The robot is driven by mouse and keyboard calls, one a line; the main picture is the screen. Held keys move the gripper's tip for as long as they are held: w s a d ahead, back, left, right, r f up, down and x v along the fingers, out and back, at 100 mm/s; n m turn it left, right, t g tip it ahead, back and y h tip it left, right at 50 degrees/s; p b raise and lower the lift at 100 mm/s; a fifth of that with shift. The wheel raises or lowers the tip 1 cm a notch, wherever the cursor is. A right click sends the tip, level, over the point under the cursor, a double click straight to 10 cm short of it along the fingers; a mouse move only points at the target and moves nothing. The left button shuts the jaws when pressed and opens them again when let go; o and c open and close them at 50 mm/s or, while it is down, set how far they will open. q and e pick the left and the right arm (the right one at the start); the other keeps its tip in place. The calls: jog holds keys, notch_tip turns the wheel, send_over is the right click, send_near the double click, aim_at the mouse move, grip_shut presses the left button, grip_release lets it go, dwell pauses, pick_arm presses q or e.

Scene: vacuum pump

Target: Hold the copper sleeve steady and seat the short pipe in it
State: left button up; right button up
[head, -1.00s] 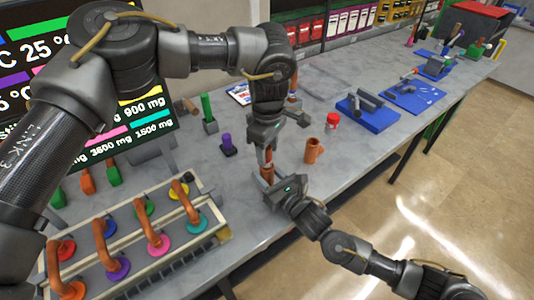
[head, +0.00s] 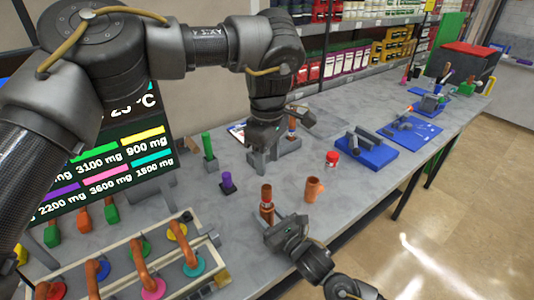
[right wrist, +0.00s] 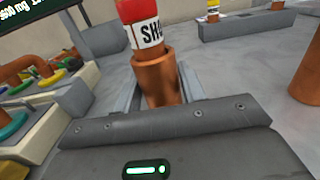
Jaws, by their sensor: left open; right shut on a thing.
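The copper sleeve (head: 267,213) stands upright at the front of the table, and it also shows in the right wrist view (right wrist: 158,80). My right gripper (head: 272,220) is shut on the sleeve. The short pipe (head: 266,195) stands upright in the sleeve's top; in the right wrist view its red and white label (right wrist: 148,34) shows just above the sleeve's rim. How deep it sits is hidden inside the sleeve. My left gripper (head: 264,160) is open and empty, above and behind the pipe, apart from it.
A grey holder block (head: 288,147) is behind. A rack with copper bends (head: 215,265) is at left front.

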jog(key=o, duration=1.2)
jog(key=shift+c, duration=0.2)
jog(key=v, duration=1.1)
jog(key=shift+s+d, duration=0.2)
jog(key=shift+s, duration=0.1)
jog(key=shift+s+d, duration=0.1)
jog(key=shift+s, duration=0.05)
